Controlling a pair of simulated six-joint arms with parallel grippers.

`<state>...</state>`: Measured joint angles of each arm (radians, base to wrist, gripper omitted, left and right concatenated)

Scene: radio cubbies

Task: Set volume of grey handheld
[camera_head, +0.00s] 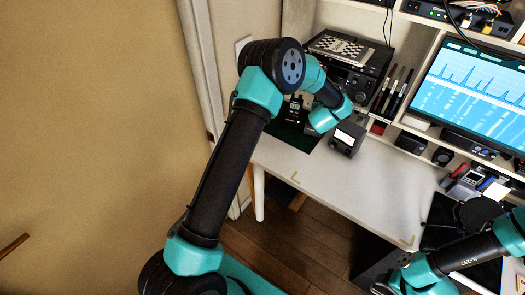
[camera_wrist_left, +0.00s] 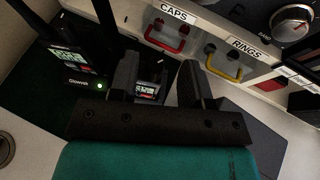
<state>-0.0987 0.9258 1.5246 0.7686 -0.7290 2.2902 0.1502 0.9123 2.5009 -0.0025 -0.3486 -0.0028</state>
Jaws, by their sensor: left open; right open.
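Two handheld radios stand by the dark green mat (camera_head: 290,137). In the left wrist view, one black handheld with a lit green screen (camera_wrist_left: 68,68) and a green light stands at the left. A second handheld with a small lit screen (camera_wrist_left: 149,90) shows between the fingers of my left gripper (camera_wrist_left: 157,66); its body is mostly hidden, and I cannot tell its colour or whether it is touched. The left gripper is open. In the head view my left arm covers much of this area. My right gripper (camera_head: 384,287) is open at the bottom edge, away from the radios.
Drawers with a red handle (camera_wrist_left: 168,36) and a yellow handle (camera_wrist_left: 224,64), labelled CAPS and RINGS, stand just behind the left gripper. A small meter box (camera_head: 347,138) stands right of the mat. The white desk (camera_head: 350,185) is clear in front. A monitor (camera_head: 475,85) stands right.

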